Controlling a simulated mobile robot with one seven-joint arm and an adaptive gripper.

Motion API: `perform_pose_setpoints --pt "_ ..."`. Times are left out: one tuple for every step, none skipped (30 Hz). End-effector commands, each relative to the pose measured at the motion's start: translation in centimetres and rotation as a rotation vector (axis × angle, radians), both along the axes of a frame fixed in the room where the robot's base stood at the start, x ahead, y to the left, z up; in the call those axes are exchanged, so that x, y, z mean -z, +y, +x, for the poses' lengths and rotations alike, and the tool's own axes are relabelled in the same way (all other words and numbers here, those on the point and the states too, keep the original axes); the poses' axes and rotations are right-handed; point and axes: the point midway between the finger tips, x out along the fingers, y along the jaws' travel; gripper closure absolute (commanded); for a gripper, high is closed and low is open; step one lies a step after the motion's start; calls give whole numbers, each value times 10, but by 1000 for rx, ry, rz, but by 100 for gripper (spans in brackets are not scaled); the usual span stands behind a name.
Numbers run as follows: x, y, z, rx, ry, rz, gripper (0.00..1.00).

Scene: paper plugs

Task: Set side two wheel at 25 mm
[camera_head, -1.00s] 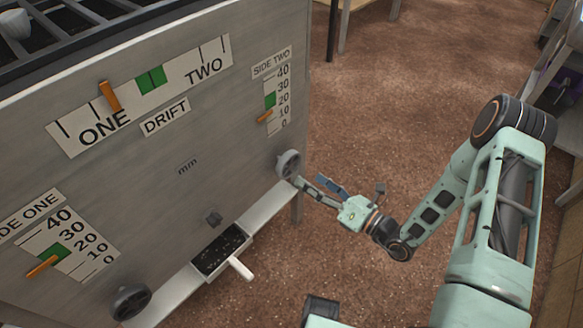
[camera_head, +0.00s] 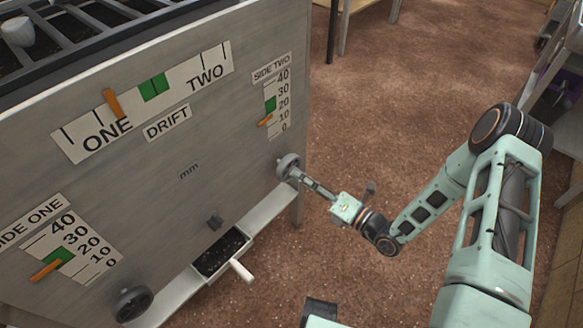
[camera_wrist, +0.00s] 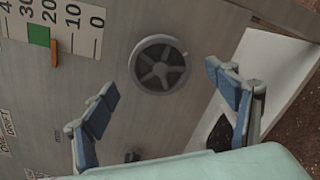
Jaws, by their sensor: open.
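The side two wheel (camera_head: 288,166) is a grey spoked handwheel at the right end of the metal panel. It faces the camera in the wrist view (camera_wrist: 159,65). My gripper (camera_head: 299,178) is at this wheel. In the wrist view its blue-padded fingers (camera_wrist: 161,87) are open, one to each side of the wheel, with nothing between them. Contact cannot be told. The SIDE TWO scale (camera_head: 284,102) runs 0 to 40. Its orange pointer (camera_head: 265,122) stands between 10 and 20, below the green band (camera_head: 271,104), which lies between 20 and 30.
The SIDE ONE scale (camera_head: 72,243) and its wheel (camera_head: 133,303) are at lower left. The DRIFT scale (camera_head: 187,83) is above. Open floor lies to the right.

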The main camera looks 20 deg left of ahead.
Motion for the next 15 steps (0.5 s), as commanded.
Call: perform_pose_setpoints --pt "-2 -1 1 4 58 25 20" --pt "-2 -1 1 4 94 39 20" --pt "-3 -1 1 3 139 60 20" --pt "-2 -1 1 2 173 73 20" --pt "-2 -1 1 3 209 87 20" --pt "-2 -1 1 4 256 107 20" --pt "-2 0 1 3 290 122 20" --pt "-2 -1 1 2 325 136 20" --pt "-2 -1 0 3 370 154 20" --pt "-2 -1 0 2 405 169 20" --pt "-2 0 0 2 440 184 20" --pt "-2 -1 1 2 485 202 20" --pt "-2 -1 1 3 518 215 20" --pt "-2 -1 1 2 551 230 20" --pt "-1 0 0 2 597 250 20"
